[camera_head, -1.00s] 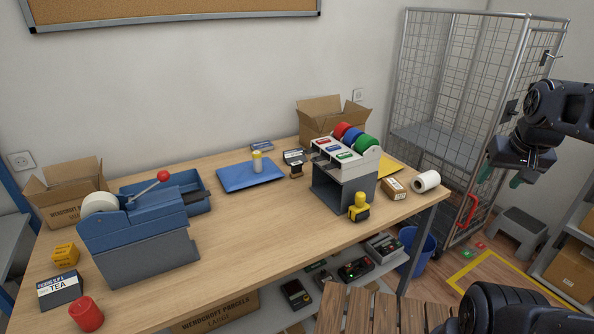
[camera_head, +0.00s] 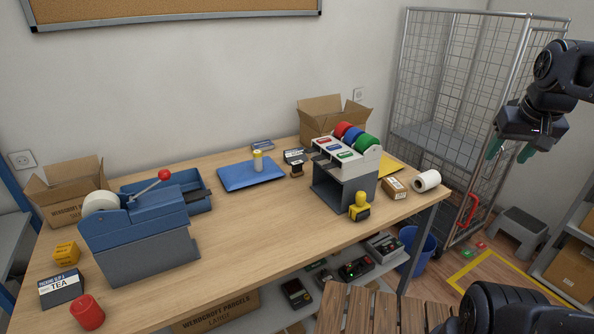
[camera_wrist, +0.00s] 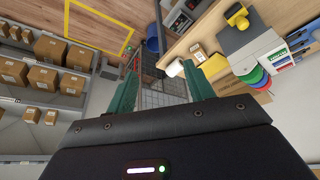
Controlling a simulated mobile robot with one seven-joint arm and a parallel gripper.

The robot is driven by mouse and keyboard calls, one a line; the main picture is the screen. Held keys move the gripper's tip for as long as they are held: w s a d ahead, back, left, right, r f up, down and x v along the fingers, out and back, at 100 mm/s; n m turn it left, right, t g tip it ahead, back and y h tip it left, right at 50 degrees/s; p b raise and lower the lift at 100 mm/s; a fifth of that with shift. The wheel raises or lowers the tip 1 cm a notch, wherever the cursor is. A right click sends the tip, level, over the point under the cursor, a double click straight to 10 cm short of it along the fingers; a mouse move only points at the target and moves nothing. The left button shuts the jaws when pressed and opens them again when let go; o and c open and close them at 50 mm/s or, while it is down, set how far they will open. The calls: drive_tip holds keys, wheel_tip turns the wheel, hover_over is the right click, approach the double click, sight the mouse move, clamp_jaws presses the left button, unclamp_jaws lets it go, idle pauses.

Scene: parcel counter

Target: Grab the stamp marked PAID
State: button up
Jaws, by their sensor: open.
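A stamp with a yellow handle and dark base (camera_head: 359,207) stands on the table in front of the tape dispenser; it also shows at the top of the wrist view (camera_wrist: 237,17). A smaller brown-and-black stamp (camera_head: 297,170) stands left of the dispenser, by a dark ink pad (camera_head: 295,156). I cannot read the word PAID on either. My gripper (camera_head: 512,151) is open and empty, in the air right of the table, in front of the cage trolley. Its green fingers are spread in the wrist view (camera_wrist: 160,68), apart from both stamps.
The grey dispenser (camera_head: 329,186) with red, blue and green rolls stands behind the yellow-handled stamp. A small brown box (camera_head: 394,188) and a white roll (camera_head: 427,181) are right of it. The table's front middle is clear.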

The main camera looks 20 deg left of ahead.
drive_tip(key=w+a+r+n, duration=0.4)
drive_tip(key=w+a, duration=0.1)
drive_tip(key=w, duration=0.3)
drive_tip(key=w+a+r+n+g+h, duration=0.1)
drive_tip(key=w+a+r+n, duration=0.25)
drive_tip(key=w+a, duration=0.3)
drive_tip(key=w+a+r+n, duration=0.3)
drive_tip(key=w+a+n, duration=0.15)
drive_tip(key=w, duration=0.35)
drive_tip(key=n+h, duration=0.2)
drive_tip(key=n, duration=1.3)
hover_over(299, 171)
drive_tip(key=s+a, duration=0.2)
drive_tip(key=a, duration=0.1)
wheel_tip(299, 171, down, 11)
drive_tip(key=w+f, duration=0.1)
drive_tip(key=f, duration=1.1)
drive_tip(key=w+d+f, duration=0.1)
drive_tip(key=f, duration=1.1)
drive_tip(key=w+d+f, duration=0.1)
drive_tip(key=f, duration=1.1)
drive_tip(key=shift+d+f, duration=0.15)
drive_tip(key=shift+d, duration=0.05)
drive_tip(key=c, duration=1.1)
